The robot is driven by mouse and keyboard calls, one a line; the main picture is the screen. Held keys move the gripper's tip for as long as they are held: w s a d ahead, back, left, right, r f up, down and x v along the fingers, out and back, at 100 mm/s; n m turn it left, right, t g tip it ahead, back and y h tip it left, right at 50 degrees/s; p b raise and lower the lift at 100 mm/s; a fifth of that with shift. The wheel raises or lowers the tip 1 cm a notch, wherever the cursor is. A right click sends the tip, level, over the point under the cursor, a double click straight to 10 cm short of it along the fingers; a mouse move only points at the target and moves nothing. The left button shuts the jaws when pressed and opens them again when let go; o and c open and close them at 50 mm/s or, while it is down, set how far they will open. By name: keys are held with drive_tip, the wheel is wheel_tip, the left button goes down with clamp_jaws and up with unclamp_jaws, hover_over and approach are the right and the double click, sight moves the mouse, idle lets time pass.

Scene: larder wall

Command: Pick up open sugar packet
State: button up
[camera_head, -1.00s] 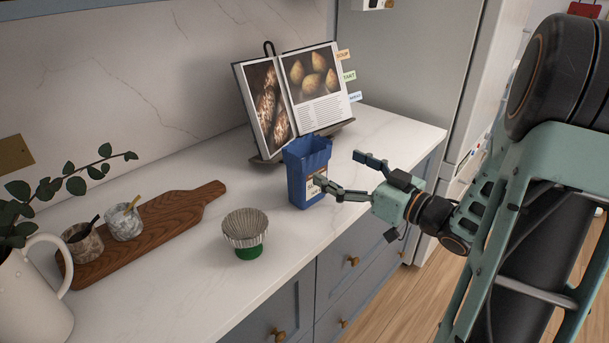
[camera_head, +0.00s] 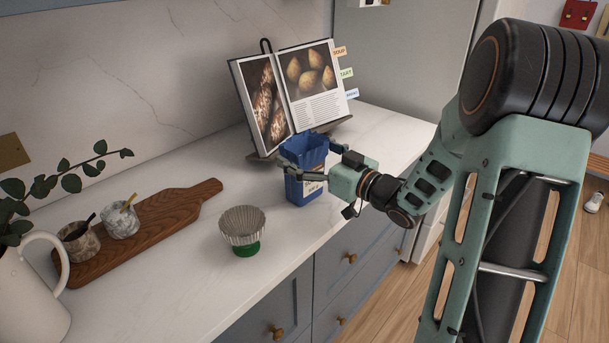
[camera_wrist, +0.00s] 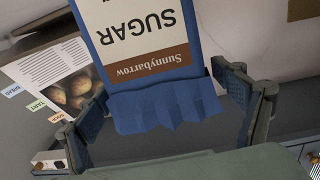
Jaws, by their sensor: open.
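The open sugar packet (camera_head: 302,163) is blue with a cream label and stands upright on the white counter, in front of the cookbook. In the wrist view the sugar packet (camera_wrist: 150,40) shows upside down, its label reading SUGAR and its jagged open top between my fingers. My gripper (camera_head: 300,171) is open, with one finger on each side of the packet near its upper part.
An open cookbook (camera_head: 315,85) on a stand is just behind the packet. Paper baking cups (camera_head: 242,224) on a green base stand front left. A wooden board (camera_head: 170,222) with two marbled pots and a white jug (camera_head: 30,290) are further left. The counter's front edge is close.

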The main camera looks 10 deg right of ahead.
drive_tip(key=c, duration=2.1)
drive_tip(key=shift+r, duration=0.15)
